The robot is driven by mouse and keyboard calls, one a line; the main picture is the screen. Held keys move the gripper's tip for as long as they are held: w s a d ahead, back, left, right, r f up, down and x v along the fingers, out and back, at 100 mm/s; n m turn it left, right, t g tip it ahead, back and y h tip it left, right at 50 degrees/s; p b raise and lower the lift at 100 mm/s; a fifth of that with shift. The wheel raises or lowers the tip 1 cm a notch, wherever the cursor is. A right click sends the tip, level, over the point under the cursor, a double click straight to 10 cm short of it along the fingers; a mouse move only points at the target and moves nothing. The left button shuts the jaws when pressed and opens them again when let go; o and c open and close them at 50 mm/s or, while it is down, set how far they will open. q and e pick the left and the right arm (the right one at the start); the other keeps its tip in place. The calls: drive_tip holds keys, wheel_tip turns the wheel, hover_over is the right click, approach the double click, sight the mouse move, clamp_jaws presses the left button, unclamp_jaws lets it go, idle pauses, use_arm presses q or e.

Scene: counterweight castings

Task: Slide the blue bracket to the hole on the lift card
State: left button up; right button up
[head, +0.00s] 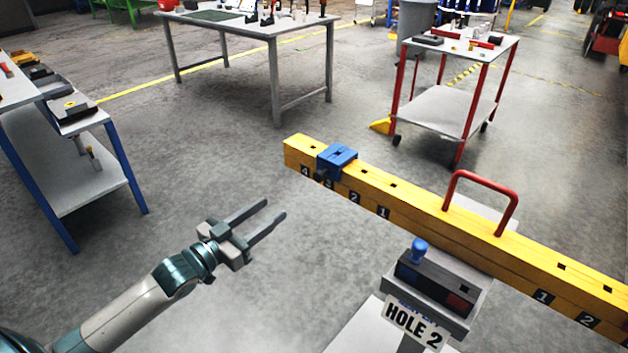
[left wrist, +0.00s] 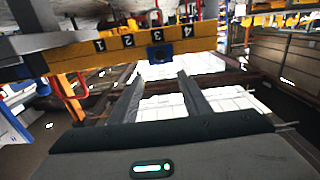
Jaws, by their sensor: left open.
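The blue bracket (head: 337,157) straddles the yellow beam (head: 410,200) near its left end, at the mark 3. It also shows in the left wrist view (left wrist: 161,53), below the 3. A dark knob sits on its near side. The lift card (head: 412,324) reads "HOLE 2". Marks 4, 3, 2 and 1 run left to right on this arm of the beam. My left gripper (head: 274,210) is open and empty, in front of the beam and apart from the bracket. Its fingers (left wrist: 158,82) point toward the bracket in the left wrist view. My right gripper is not in view.
A red handle (head: 482,198) arches over the beam's middle. A grey box with a blue knob (head: 419,248) stands before the beam, above the card. A blue-legged bench (head: 75,190) is at left, a red cart (head: 450,108) behind. The floor around my left gripper is clear.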

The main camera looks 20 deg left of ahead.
use_arm(q)
drive_tip(key=shift+w, duration=0.15)
drive_tip(key=p, duration=0.2)
approach(318, 178)
drive_tip(key=w, duration=0.2)
drive_tip(key=x, duration=0.5)
drive_tip(key=shift+w+d+p, duration=0.2)
drive_tip(key=shift+w+p, duration=0.1)
drive_tip(key=shift+w+d, duration=0.2)
drive_tip(key=shift+w, duration=0.4)
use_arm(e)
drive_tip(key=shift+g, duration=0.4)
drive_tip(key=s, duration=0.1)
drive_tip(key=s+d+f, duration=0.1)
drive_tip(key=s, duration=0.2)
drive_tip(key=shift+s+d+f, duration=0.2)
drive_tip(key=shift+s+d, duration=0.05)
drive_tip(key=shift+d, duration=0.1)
use_arm(q)
clamp_jaws()
drive_tip(key=shift+d, duration=0.15)
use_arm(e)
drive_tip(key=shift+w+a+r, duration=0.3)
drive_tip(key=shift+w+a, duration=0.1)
